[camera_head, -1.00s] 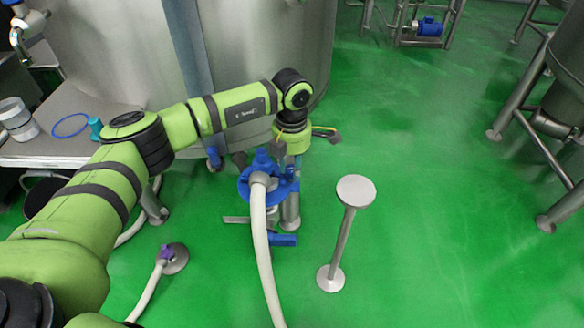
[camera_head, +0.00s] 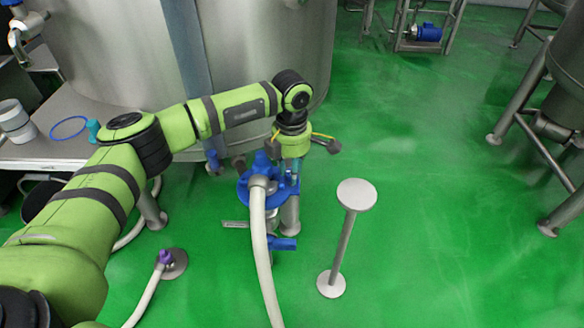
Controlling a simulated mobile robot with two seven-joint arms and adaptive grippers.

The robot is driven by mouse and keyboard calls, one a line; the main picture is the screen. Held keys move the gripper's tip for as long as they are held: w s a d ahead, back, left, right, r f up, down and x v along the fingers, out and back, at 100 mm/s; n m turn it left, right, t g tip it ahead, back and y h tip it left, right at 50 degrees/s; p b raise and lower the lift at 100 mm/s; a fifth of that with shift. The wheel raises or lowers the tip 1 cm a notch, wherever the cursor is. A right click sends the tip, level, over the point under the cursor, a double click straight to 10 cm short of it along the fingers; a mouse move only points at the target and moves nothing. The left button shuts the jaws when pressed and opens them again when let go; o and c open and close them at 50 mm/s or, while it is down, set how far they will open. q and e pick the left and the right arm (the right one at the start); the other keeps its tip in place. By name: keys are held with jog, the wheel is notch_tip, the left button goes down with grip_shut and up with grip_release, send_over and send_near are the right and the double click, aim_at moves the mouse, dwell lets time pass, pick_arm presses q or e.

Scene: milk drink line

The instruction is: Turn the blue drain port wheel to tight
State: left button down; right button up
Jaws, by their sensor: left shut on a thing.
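The blue drain port wheel (camera_head: 284,188) sits in front of the large steel tank, low over the green floor, near the middle of the head view. A pale hose (camera_head: 258,215) runs from its grey fitting down to the bottom of the picture. My left gripper (camera_head: 291,170) points down at the back right of the wheel, shut on its rim. The fingertips are small and partly hidden by the wheel's blue parts. A blue valve handle (camera_head: 283,244) sticks out below the wheel. My right gripper is not in view.
A steel post with a round top (camera_head: 356,195) stands to the right of the wheel. A floor drain with a purple fitting (camera_head: 166,258) lies at lower left. A steel table (camera_head: 60,150) is at left.

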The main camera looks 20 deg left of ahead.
pick_arm(q)
jog(key=c, duration=0.9)
grip_release()
jog(key=shift+s+a+f, duration=0.15)
jog(key=shift+s+f, duration=0.05)
jog(key=shift+f, duration=0.05)
jog(key=shift+r, duration=0.1)
jog(key=shift+w+r, duration=0.1)
jog(key=shift+r, duration=0.05)
jog(key=shift+r, duration=0.3)
notch_tip(320, 180, up, 11)
jog(key=shift+r, duration=0.1)
